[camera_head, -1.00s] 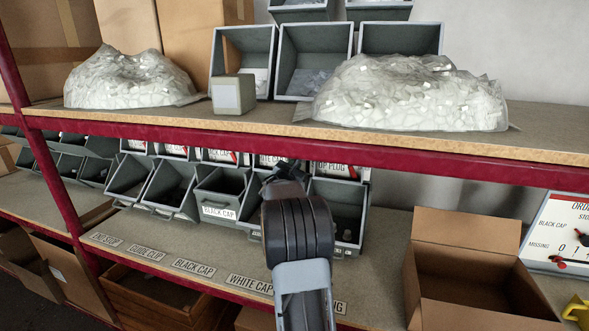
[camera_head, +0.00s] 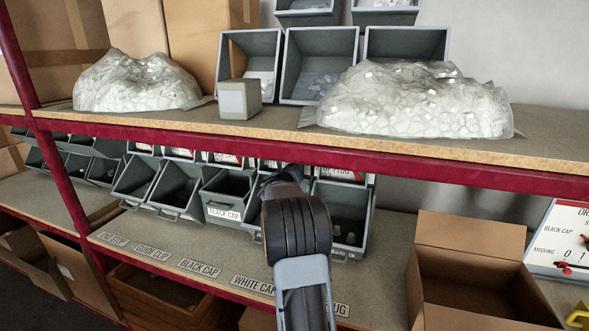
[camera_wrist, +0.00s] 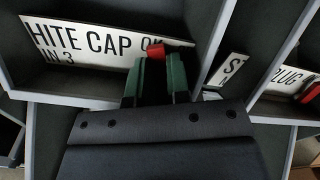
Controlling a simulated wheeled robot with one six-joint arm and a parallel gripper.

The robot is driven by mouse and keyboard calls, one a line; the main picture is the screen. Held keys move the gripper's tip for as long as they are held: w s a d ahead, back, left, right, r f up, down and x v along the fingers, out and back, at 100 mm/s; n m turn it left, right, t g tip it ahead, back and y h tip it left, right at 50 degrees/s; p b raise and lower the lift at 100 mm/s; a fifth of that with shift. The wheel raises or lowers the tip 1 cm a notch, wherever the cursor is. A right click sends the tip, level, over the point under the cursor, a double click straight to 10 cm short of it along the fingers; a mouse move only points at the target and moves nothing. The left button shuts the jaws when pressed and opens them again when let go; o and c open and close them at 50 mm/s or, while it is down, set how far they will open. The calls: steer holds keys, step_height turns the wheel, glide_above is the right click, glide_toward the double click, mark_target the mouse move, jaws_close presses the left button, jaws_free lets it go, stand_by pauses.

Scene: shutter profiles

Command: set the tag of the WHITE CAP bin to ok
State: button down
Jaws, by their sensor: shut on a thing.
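The white tag (camera_wrist: 95,42) of the WHITE CAP bin fills the upper left of the wrist view, tilted, reading "HITE CAP", "OK" and "IN 3". The grey WHITE CAP bin (camera_wrist: 70,88) surrounds the tag. In the head view my gripper (camera_head: 282,180) reaches into the lower bin row, and my arm hides most of that bin.
The BLACK CAP bin (camera_head: 223,213) stands left of my arm, another grey bin (camera_head: 345,225) right. A red shelf beam (camera_head: 330,159) runs just above. A PLUG tag (camera_wrist: 292,80) shows at right in the wrist view. An open carton (camera_head: 465,270) and a board (camera_head: 562,240) stand right.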

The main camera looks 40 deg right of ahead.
steer(key=shift+w+n, duration=0.1)
steer(key=shift+n, duration=0.4)
steer(key=c, duration=1.1)
jaws_free()
steer(key=shift+a, duration=0.15)
steer(key=b+v, duration=0.2)
steer(key=v, duration=1.1)
steer(key=shift+a, duration=0.25)
